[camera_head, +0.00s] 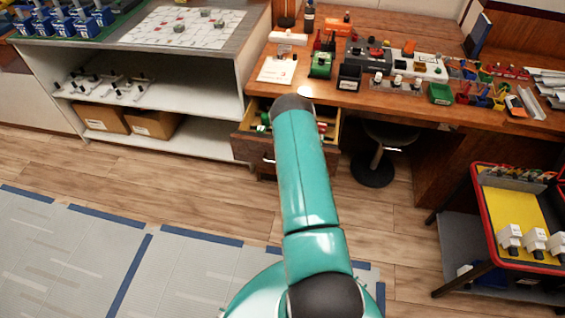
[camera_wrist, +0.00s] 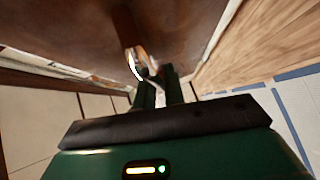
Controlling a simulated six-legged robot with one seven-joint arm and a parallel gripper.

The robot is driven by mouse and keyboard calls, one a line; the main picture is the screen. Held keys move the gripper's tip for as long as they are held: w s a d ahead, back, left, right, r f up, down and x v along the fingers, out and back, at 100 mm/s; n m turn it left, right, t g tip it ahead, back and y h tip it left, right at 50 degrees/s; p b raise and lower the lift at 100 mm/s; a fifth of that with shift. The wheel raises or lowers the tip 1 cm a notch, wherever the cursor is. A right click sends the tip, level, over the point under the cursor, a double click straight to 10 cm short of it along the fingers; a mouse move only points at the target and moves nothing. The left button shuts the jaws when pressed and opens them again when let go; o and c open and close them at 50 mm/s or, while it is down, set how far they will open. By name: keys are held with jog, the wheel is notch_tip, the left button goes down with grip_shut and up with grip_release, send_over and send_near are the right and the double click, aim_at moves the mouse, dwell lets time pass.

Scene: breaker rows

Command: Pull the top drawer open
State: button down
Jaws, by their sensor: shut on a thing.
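The top drawer (camera_head: 248,150) is under the left end of the wooden desk. It is pulled out, with green and red items showing inside. My teal arm covers its middle and right front, and my gripper is hidden behind the arm in the head view. In the wrist view, my gripper (camera_wrist: 155,76) has its two dark green fingers at the shiny metal handle (camera_wrist: 136,62) on the brown drawer front (camera_wrist: 90,25). The fingers are shut on the handle; their exact contact is small and blurred.
The wooden desk (camera_head: 408,104) holds many small parts and bins. A white shelf unit (camera_head: 180,145) stands close on the drawer's left. A black stool (camera_head: 373,168) is on its right. A red-rimmed cart (camera_head: 486,232) stands at the far right. The floor before the drawer is clear.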

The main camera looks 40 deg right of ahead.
jog(key=c, duration=1.8)
grip_release()
jog(key=shift+d, duration=0.1)
jog(key=shift+o, duration=0.2)
jog(key=s+a+r, duration=0.1)
jog(key=s+r, duration=0.1)
jog(key=s, duration=1.1)
jog(key=shift+s+a, duration=0.25)
jog(key=shift+a, duration=0.1)
